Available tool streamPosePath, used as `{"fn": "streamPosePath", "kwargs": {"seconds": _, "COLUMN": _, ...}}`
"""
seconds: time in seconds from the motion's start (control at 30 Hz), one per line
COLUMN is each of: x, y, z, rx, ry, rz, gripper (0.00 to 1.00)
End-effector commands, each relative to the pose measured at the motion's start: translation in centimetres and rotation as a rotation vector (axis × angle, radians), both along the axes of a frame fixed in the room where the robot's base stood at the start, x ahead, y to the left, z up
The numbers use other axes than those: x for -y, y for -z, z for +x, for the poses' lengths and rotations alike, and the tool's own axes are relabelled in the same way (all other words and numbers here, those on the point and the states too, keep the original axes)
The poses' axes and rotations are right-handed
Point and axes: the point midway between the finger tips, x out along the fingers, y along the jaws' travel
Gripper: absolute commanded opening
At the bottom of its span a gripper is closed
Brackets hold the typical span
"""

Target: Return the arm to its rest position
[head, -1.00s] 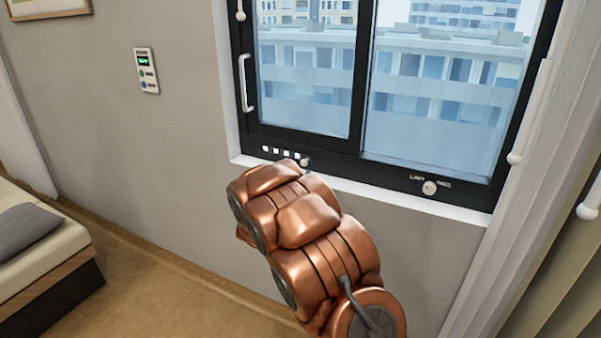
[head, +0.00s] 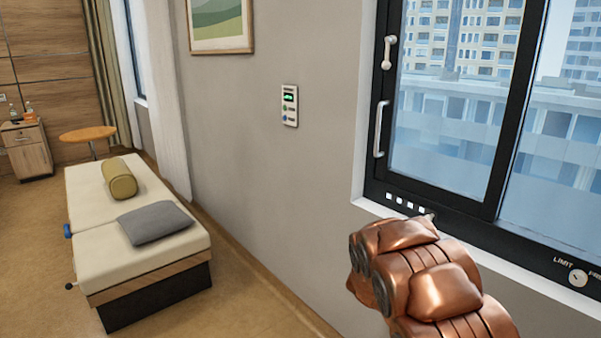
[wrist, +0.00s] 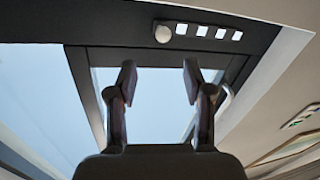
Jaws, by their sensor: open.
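My copper arm reaches up from the lower right of the head view toward the window (head: 455,130). My gripper (wrist: 158,80) shows in the wrist view with its two dark fingers spread apart and nothing between them. The dark window frame and pale glass lie beyond the fingers. In the head view the gripper is hidden behind my own arm. A row of small white squares (head: 405,203) is on the lower window frame, just above the arm. A white knob (wrist: 163,32) shows beside these squares in the wrist view, apart from the fingers.
A bed (head: 150,262) with a grey pillow (head: 155,222) and a green bolster (head: 119,178) stands at the left. A round table (head: 88,134) and a cabinet (head: 28,150) are farther back. Floor left of the bed is clear.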

Motion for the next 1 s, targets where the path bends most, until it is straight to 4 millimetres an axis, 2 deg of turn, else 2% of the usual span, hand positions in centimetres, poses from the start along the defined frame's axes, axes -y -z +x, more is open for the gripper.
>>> {"fn": "streamPosePath", "kwargs": {"seconds": 0.27, "x": -3.3, "y": -1.4, "z": 0.0, "rx": -0.086, "ry": -0.118, "rz": 0.155, "gripper": 0.51}}
{"fn": "streamPosePath", "kwargs": {"seconds": 0.47, "x": -7.8, "y": -2.5, "z": -1.6, "rx": -0.213, "ry": -0.246, "rz": 0.317, "gripper": 0.51}}
{"fn": "streamPosePath", "kwargs": {"seconds": 0.57, "x": -10.5, "y": -2.8, "z": -3.4, "rx": -0.298, "ry": -0.312, "rz": 0.400, "gripper": 0.51}}
{"fn": "streamPosePath", "kwargs": {"seconds": 0.77, "x": -15.5, "y": -3.7, "z": -8.5, "rx": -0.485, "ry": -0.425, "rz": 0.537, "gripper": 0.51}}
{"fn": "streamPosePath", "kwargs": {"seconds": 0.87, "x": -17.7, "y": -4.3, "z": -11.9, "rx": -0.587, "ry": -0.472, "rz": 0.595, "gripper": 0.51}}
{"fn": "streamPosePath", "kwargs": {"seconds": 1.0, "x": -20.3, "y": -4.9, "z": -17.4, "rx": -0.740, "ry": -0.519, "rz": 0.662, "gripper": 0.51}}
